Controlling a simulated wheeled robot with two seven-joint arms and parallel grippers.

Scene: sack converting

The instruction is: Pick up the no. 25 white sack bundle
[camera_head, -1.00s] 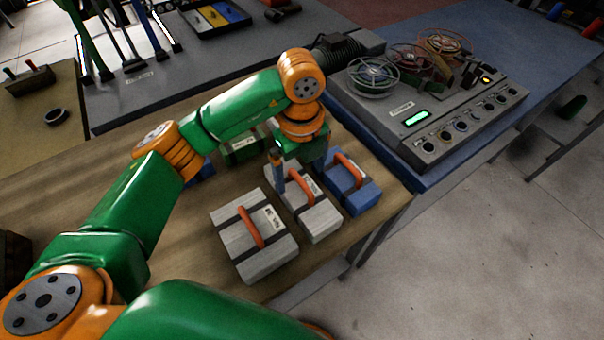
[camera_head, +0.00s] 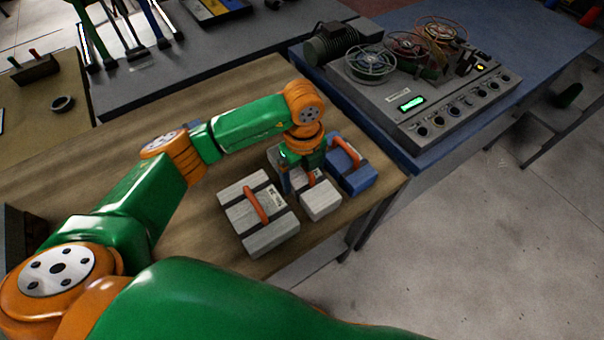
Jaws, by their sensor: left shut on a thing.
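A white sack bundle (camera_head: 321,201) with a dark strap and an orange handle stands on the wooden table, in the middle of a row. My left gripper (camera_head: 303,180) is over it, pointing down, shut on its orange handle; the gripper hides much of the bundle's top and label. The bundle appears to rest on the table. A larger white bundle (camera_head: 273,230) with two dark straps, a label and an orange handle stands to its left. The label numbers are too small to read surely. My right gripper is not in view.
A blue bundle (camera_head: 357,180) with an orange handle stands close on the right. The wooden table's (camera_head: 225,260) front edge runs just before the row. A grey control console (camera_head: 430,105) with reels sits on the blue table behind right. Bare wood lies left of the row.

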